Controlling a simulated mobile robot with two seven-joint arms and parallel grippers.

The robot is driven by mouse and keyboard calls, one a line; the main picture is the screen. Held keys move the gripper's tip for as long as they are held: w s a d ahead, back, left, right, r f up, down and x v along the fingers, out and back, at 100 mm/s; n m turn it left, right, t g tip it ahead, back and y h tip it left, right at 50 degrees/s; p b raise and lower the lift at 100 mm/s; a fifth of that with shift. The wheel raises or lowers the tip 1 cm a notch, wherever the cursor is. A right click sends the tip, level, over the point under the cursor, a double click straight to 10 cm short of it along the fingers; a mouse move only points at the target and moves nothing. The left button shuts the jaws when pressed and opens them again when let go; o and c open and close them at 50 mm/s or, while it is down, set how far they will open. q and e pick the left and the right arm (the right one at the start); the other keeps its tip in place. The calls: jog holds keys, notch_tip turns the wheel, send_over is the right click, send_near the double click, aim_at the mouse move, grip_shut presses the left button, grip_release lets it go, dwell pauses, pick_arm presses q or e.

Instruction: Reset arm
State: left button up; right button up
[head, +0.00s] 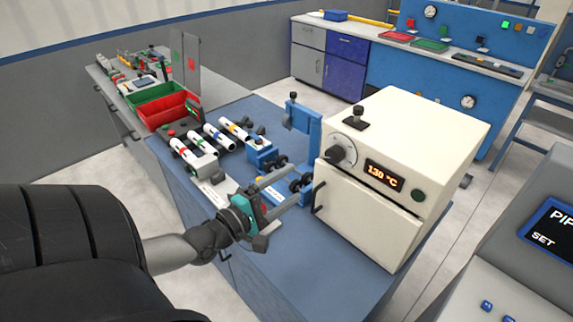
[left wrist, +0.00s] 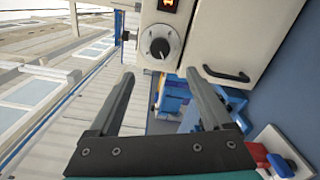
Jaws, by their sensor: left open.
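My left gripper (head: 285,191) reaches in from the left over the blue bench top, in front of the cream oven (head: 375,225). Its two long grey fingers are apart with nothing between them. In the left wrist view the open fingers (left wrist: 160,95) point toward the oven (left wrist: 225,40), its knob and its dark door handle. The oven display reads 130 °C in the head view. My right gripper does not show in either view.
White pipes with coloured bands (head: 212,135) lie in a row on the bench. A grey console (head: 520,260) stands at the right. The blue bench top (head: 290,270) is clear at the front.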

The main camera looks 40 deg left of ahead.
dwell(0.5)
pick_arm(q)
jog(key=s+d+f+m+g+h, duration=0.2)
jog(key=s+d+f+m+g, duration=0.15)
jog(key=d+m, duration=0.4)
jog(key=s+d+f+m+g+h, duration=0.2)
jog(key=d+f+m+g, duration=0.3)
jog(key=d, duration=0.4)
jog(key=s+f+m+g+y, duration=0.1)
jog(key=s+m+g+y, duration=0.45)
jog(key=s+m, duration=0.5)
notch_tip(320, 180, down, 28)
jog(key=s+g+b, duration=0.2)
jog(key=b, duration=0.4)
jog(key=s+a+f+g+b, duration=0.1)
jog(key=s+f+b, duration=0.4)
jog(key=s+f, duration=1)
notch_tip(320, 180, down, 5)
jog(key=shift+s+a+r, duration=0.1)
jog(key=shift+s+a, duration=0.25)
jog(key=shift+a, duration=0.2)
